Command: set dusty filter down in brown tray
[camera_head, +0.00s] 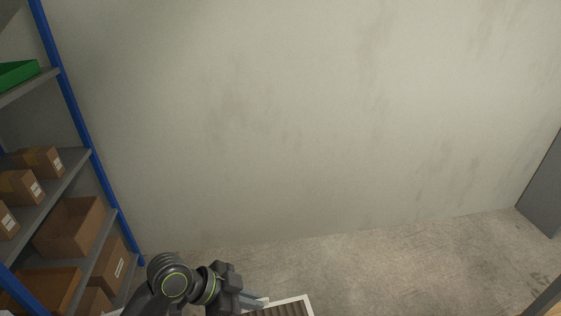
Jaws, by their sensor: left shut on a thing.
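The dusty filter (290,309) shows at the bottom edge, with a pale frame around brown-grey pleats. Most of it is cut off below the picture. My left gripper (256,302) is shut on the filter's left edge. My right gripper is not in view.
A shelf rack with blue posts (88,135) stands at the left, holding cardboard boxes (69,228) and a green bin (17,74). A bare wall (300,120) is behind. The concrete floor (420,265) is clear. A grey panel (543,190) stands at the right.

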